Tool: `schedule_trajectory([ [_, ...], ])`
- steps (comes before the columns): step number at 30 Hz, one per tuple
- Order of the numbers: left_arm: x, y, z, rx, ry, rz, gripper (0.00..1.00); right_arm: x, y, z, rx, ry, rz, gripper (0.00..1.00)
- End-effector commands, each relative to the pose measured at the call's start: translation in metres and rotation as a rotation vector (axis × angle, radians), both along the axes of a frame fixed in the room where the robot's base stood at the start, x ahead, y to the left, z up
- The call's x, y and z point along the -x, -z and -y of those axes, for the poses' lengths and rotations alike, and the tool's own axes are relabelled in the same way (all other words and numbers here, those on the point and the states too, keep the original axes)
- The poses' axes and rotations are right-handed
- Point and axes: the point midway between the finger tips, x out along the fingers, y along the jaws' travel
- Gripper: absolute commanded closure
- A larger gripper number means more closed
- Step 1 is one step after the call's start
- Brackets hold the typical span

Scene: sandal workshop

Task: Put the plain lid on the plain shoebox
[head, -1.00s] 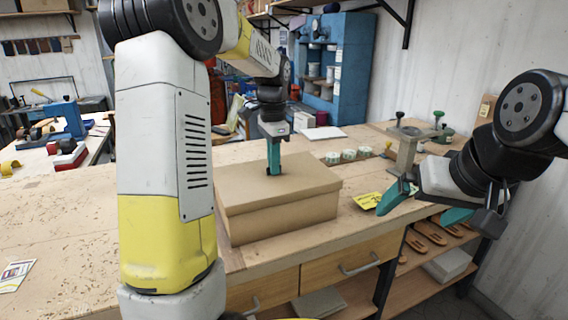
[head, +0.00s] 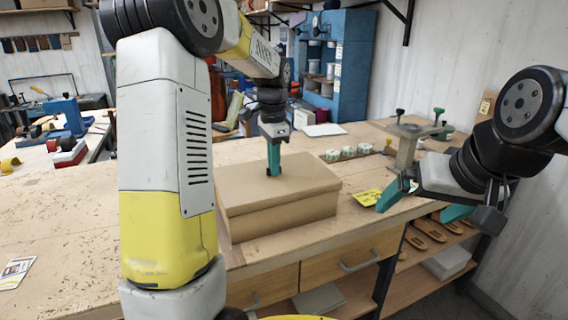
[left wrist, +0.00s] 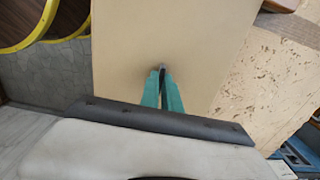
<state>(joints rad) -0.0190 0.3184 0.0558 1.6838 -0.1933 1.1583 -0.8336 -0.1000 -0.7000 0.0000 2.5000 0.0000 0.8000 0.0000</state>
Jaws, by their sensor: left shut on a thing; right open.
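The plain shoebox (head: 285,217) is tan cardboard and stands on the workbench near its front edge. The plain lid (head: 310,174) lies over the top of the box, its rim around the upper edge as far as I can see. The lid's flat top also fills the middle of the left wrist view (left wrist: 200,45). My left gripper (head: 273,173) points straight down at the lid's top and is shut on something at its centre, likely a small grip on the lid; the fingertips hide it. My right gripper (head: 418,204) is open and empty, to the right of the box at the bench edge.
A yellow card (head: 368,197) lies right of the box. Sandals lie on the shelf below.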

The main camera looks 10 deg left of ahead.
Motion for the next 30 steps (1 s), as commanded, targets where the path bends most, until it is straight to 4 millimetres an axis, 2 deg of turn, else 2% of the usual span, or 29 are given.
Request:
schedule_trajectory([
  [23, 0.0, 0.013, 0.0, 0.0, 0.0, 0.0, 1.0, 0.0, 0.0, 0.0, 0.0, 0.0, 0.0, 0.0],
  [27, 0.0, 0.013, 0.0, 0.0, 0.0, 0.0, 0.72, 0.0, 0.0, 0.0, 0.0, 0.0, 0.0, 0.0],
  [28, 0.0, 0.013, 0.0, 0.0, 0.0, 0.0, 0.68, 0.0, 0.0, 0.0, 0.0, 0.0, 0.0, 0.0],
  [30, 0.0, 0.013, 0.0, 0.0, 0.0, 0.0, 0.68, 0.0, 0.0, 0.0, 0.0, 0.0, 0.0, 0.0],
])
